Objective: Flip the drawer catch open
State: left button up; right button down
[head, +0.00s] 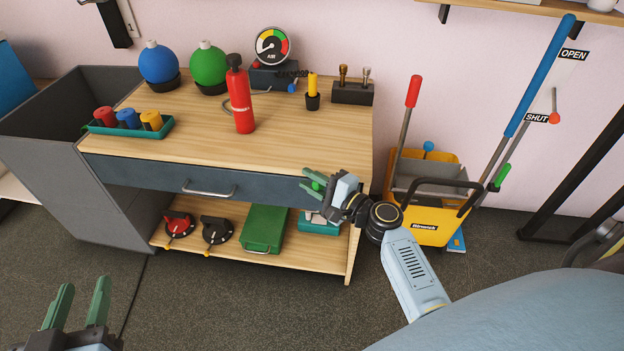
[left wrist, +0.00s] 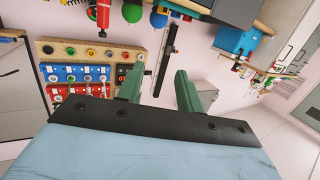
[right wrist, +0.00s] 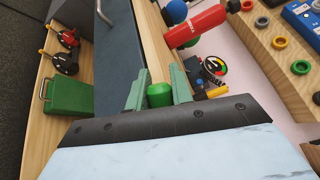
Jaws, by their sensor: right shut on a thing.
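The drawer (head: 140,175) is a dark blue-grey front with a metal handle (head: 209,194) under the wooden bench top, and it looks closed. A green catch knob (right wrist: 160,95) sits between the fingers of my right gripper (right wrist: 158,88) in the right wrist view. In the head view, my right gripper (head: 308,180) is at the right end of the drawer front, shut on the knob; its fingers and wrist hide most of the catch. My left gripper (head: 80,295) is open and empty at the bottom left, far from the drawer. Its parted fingers also show in the left wrist view (left wrist: 157,88).
A red extinguisher (head: 240,100) and a tray of coloured knobs (head: 110,128) stand on the bench. The lower shelf holds dials and a green box (head: 263,228). A yellow mop bucket (head: 425,220) stands right of the bench. The floor in front is clear.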

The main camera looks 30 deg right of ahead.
jog(key=shift+a+f+n+g+h+p, duration=0.1)
jog(key=shift+f+n+g+h+p, duration=0.4)
jog(key=shift+p, duration=0.65)
pick_arm(q)
jog(key=s+a+f+g+y+p, duration=0.2)
jog(key=s+a+f+g+y, duration=0.2)
jog(key=s+f+g, duration=0.8)
jog(key=shift+s+a+f+n, duration=0.2)
jog(key=shift+s+a+n, duration=0.25)
jog(key=shift+a, duration=0.8)
pick_arm(e)
jog(key=shift+f+g, duration=0.3)
jog(key=shift+g, duration=0.3)
jog(key=c, duration=1.2)
grip_release()
jog(key=shift+c, duration=0.2)
pick_arm(q)
jog(key=shift+g, duration=0.4)
jog(key=f, duration=0.1)
jog(key=a+f+p, duration=0.1)
jog(key=f, duration=0.1)
jog(key=f+p, duration=0.1)
jog(key=f, duration=0.1)
jog(key=shift+w+a+f, duration=0.15)
jog(key=shift+w+a, duration=0.05)
jog(key=shift+w, duration=0.1)
pick_arm(e)
jog(key=v, duration=1.3)
jog(key=shift+s, duration=0.15)
